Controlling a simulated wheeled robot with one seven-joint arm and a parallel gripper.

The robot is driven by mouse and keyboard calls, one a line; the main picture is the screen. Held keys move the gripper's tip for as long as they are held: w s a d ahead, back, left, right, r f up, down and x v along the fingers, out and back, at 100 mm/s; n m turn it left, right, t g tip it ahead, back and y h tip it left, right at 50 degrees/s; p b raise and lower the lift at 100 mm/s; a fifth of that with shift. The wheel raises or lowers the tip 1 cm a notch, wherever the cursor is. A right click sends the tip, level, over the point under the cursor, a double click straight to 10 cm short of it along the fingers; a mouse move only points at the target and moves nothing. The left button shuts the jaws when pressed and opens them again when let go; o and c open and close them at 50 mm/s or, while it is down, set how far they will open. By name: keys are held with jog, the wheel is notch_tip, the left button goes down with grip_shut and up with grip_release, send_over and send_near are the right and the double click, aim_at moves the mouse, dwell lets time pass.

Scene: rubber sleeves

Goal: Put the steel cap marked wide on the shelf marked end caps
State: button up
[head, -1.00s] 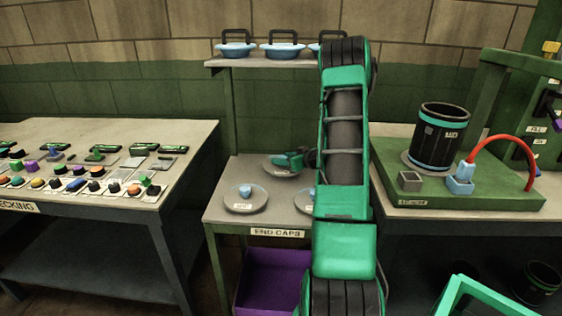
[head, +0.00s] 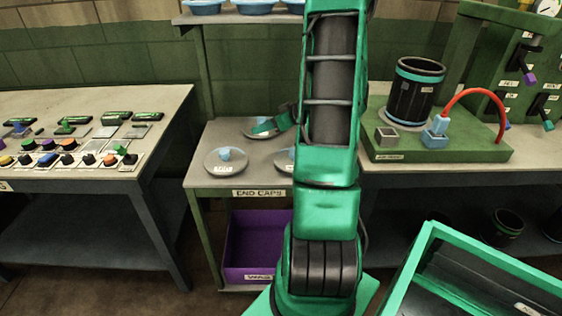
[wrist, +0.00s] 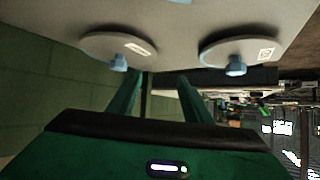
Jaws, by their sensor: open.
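Round grey steel caps with pale blue knobs lie on the small table with the END CAPS label (head: 258,193). One cap (head: 226,168) is at the front left. Another cap (head: 250,133) is at the back, partly covered by my gripper (head: 264,126). A third cap (head: 283,166) is mostly hidden behind my arm. The wrist view, seen upside down, shows two caps, one at left (wrist: 100,45) and one at right (wrist: 255,48). My gripper (wrist: 160,78) is open there, its fingers apart with nothing between them. The cap markings are too small to read.
Light blue pans (head: 255,6) stand on a raised shelf above. A purple bin (head: 258,245) sits below. The left bench (head: 80,175) holds many small parts. On the right, a green board (head: 450,148) bears a black drum (head: 412,88) and a red hose (head: 485,92).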

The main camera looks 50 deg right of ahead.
jog(key=s+a+r+g, duration=0.1)
jog(key=s+a+g, duration=0.25)
jog(key=a, duration=0.35)
jog(key=s+a+r+g, duration=0.2)
jog(key=s+a+g, duration=0.15)
jog(key=a, duration=0.45)
jog(key=s+a+r+m+g, duration=0.2)
jog(key=s+a+m, duration=0.1)
jog(key=s, duration=0.7)
jog(key=s+a+r+m+g, duration=0.2)
jog(key=s+a+m, duration=0.1)
jog(key=s, duration=0.7)
jog(key=shift+a+r+g+h, duration=0.15)
jog(key=shift+a+g+h, duration=0.15)
jog(key=shift+a, duration=0.4)
jog(key=shift+w, duration=0.1)
